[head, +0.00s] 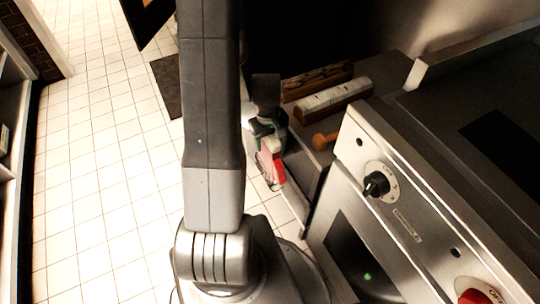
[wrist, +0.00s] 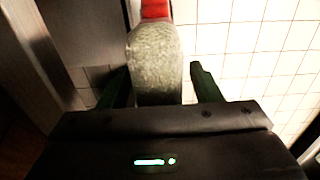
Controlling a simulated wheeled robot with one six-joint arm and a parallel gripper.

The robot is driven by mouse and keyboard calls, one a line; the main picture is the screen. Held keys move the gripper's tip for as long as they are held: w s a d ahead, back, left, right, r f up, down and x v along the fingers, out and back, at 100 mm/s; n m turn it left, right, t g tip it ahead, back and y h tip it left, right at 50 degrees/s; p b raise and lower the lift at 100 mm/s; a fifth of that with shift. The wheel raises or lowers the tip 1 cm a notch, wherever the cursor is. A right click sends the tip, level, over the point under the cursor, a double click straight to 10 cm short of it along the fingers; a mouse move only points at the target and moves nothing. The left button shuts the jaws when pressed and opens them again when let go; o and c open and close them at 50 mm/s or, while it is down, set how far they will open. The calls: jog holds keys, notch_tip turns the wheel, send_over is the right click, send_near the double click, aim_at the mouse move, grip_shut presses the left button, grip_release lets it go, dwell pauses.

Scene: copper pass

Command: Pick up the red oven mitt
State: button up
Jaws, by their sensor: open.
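The red oven mitt (head: 271,166) shows in the head view beside the edge of the dark counter, partly covered by my gripper (head: 264,134). In the wrist view a pale grey, quilted-looking part of the mitt (wrist: 154,62) lies between the fingers, with its red part (wrist: 155,9) at the top edge. My gripper (wrist: 160,70) is open, with one dark green finger on each side of the mitt. A gap shows at the right finger; contact at the left finger is unclear. What holds the mitt up is hidden.
A steel oven (head: 415,232) with a black knob and a red knob stands at right. On the dark counter (head: 385,72) lie a wooden block (head: 317,81), a pale block (head: 333,97) and an orange-brown wooden piece (head: 325,140). The tiled floor (head: 110,165) at left is mostly clear.

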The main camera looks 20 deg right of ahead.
jog(key=shift+f, duration=0.25)
grip_shut()
dwell(0.3)
